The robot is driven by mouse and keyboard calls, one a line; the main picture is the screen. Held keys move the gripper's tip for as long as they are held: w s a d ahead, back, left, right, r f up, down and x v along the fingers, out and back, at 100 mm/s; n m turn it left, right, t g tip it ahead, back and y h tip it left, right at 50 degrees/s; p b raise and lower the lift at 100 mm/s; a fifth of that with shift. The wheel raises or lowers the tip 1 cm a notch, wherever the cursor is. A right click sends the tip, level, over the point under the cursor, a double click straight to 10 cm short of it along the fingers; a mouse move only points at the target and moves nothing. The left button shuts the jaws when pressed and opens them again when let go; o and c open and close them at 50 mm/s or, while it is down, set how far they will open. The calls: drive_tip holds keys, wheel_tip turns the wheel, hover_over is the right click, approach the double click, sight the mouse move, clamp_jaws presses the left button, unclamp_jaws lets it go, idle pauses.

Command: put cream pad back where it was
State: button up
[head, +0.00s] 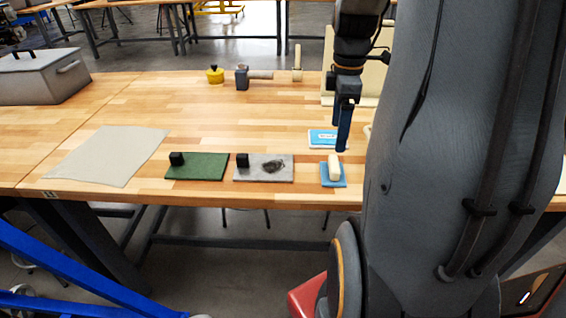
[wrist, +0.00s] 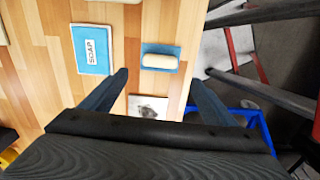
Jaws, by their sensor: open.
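The cream pad (head: 334,166), a rounded pale block, lies on a small blue mat (head: 325,182) near the table's front edge. In the wrist view the pad (wrist: 160,61) lies on the blue mat (wrist: 147,48), ahead of the space between my fingers. My gripper (head: 343,143) is open and empty, pointing down above the table near the pad. In the wrist view my gripper (wrist: 160,79) shows both fingers wide apart, with nothing between the tips. The exact height of the fingertips above the table cannot be told.
A blue-and-white SOAP card (wrist: 92,50) lies beside the blue mat. A grey mat (head: 249,175) with a dark stain and a black block, and a green mat (head: 205,174) with a black block, lie left. A beige cloth (head: 105,158) lies farther left. My arm hides the right side.

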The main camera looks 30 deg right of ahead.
drive_tip(key=s+a+f+m, duration=0.1)
drive_tip(key=a+f+m, duration=0.1)
drive_tip(key=a, duration=0.6)
drive_tip(key=a+f+m+t, duration=0.1)
drive_tip(key=a+f+m, duration=0.1)
drive_tip(key=a+m, duration=0.3)
drive_tip(key=s+a+f+m, duration=0.1)
drive_tip(key=a+m, duration=0.3)
drive_tip(key=a, duration=0.6)
drive_tip(key=shift+s+a+f+t, duration=0.3)
drive_tip(key=shift+a+f, duration=0.1)
drive_tip(key=shift+f, duration=0.1)
drive_tip(key=shift+f+b, duration=0.5)
drive_tip(key=shift+f, duration=0.05)
